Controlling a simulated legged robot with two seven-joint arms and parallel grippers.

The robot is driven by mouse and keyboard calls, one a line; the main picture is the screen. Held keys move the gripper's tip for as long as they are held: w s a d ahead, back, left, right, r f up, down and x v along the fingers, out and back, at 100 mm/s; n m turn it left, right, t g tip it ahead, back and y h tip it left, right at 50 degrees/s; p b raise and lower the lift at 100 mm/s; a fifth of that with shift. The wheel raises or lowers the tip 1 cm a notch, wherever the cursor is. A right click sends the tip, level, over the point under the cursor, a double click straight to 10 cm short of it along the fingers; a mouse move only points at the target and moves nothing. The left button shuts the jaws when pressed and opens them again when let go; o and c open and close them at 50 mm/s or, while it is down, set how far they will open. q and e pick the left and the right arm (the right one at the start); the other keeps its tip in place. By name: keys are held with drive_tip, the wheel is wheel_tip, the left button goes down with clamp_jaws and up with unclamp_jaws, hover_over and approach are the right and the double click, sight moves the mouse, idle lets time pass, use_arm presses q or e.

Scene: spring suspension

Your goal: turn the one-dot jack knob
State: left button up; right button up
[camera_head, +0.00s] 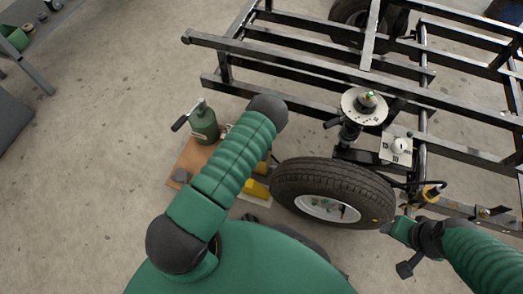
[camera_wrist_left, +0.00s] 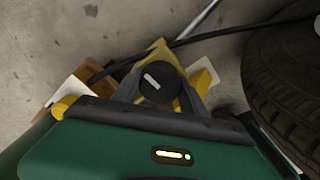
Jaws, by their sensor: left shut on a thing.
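In the left wrist view a round black knob (camera_wrist_left: 160,82) with one white bar mark sits on a yellow jack (camera_wrist_left: 159,50). My left gripper (camera_wrist_left: 158,88) has its dark fingers on either side of the knob and is shut on it. I cannot make out a dot on it. In the head view my left forearm hides the left gripper and the knob; yellow jack parts (camera_head: 256,189) show beside the arm, left of the wheel. My right gripper (camera_head: 392,228) is at the lower right, near the wheel's right side; its jaw opening is not clear.
A tyred wheel (camera_head: 290,190) stands right of the jack, under a black metal frame (camera_head: 300,62). A round dial plate (camera_head: 352,107) and a numbered plate (camera_head: 396,157) are on the frame. A green bottle-shaped object (camera_head: 204,124) stands on a brown board (camera_head: 188,158).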

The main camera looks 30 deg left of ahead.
use_arm(q)
drive_tip(key=o, duration=1.4)
drive_tip(key=shift+w, duration=0.1)
wheel_tip(320, 180, up, 17)
drive_tip(key=p, duration=0.8)
drive_tip(key=shift+f, duration=0.15)
